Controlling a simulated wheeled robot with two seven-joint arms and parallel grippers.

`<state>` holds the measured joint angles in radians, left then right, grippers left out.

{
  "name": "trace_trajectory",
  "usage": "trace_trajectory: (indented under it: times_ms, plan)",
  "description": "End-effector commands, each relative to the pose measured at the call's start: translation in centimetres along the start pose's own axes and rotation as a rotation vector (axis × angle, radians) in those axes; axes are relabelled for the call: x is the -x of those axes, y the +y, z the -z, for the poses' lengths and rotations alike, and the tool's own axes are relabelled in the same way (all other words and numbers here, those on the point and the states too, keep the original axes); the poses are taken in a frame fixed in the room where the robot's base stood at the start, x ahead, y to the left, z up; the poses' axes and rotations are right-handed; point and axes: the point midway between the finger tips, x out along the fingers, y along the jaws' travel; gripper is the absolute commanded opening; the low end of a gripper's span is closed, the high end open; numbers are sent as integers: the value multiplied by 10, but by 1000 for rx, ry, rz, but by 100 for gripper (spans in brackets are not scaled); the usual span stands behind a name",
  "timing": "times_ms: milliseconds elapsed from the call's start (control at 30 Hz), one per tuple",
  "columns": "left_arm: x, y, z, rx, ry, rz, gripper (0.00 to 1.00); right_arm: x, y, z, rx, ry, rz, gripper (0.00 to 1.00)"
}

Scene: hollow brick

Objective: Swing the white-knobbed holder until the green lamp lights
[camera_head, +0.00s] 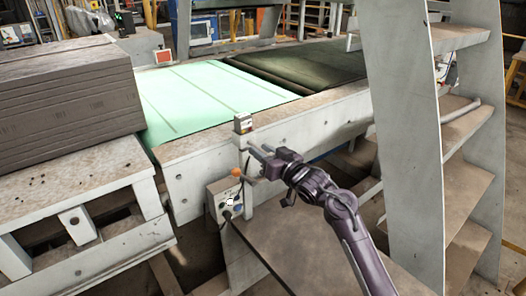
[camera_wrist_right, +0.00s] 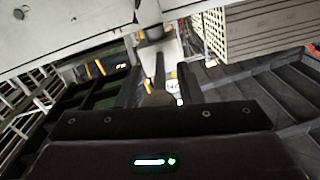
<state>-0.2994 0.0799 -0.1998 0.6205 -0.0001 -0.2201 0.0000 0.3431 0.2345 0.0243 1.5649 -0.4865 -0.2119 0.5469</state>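A small grey-topped sensor-like unit (camera_head: 243,123) sits on a pale upright bracket (camera_head: 245,150) at the side of the conveyor. I cannot make out a white knob clearly, nor a lit green lamp on the unit. My right gripper (camera_head: 257,155) reaches in from the lower right, with its fingertips close to the bracket. In the right wrist view the two dark fingers (camera_wrist_right: 172,78) stand apart with a narrow gap, and a white post (camera_wrist_right: 160,45) shows beyond them. I cannot tell whether they touch it. My left gripper is not in view.
A grey control box (camera_head: 225,200) with an orange knob (camera_head: 237,172) hangs just below the fingers. The conveyor with a green belt (camera_head: 205,95) runs behind. A stack of dark boards (camera_head: 65,95) is at left. A grey stair frame (camera_head: 405,130) stands close on the right.

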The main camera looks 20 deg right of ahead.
Motion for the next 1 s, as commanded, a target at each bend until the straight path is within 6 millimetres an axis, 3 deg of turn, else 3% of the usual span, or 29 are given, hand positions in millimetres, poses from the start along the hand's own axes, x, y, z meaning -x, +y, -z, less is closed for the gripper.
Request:
trace_trajectory:
  times_ms: [167,400,1000]
  plan:
    - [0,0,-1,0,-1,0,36,0,0,0,0,-1,0,30]
    - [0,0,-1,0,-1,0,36,0,0,-1,0,-1,0,0]
    - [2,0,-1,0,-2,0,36,0,-12,-3,0,25,-135,0]
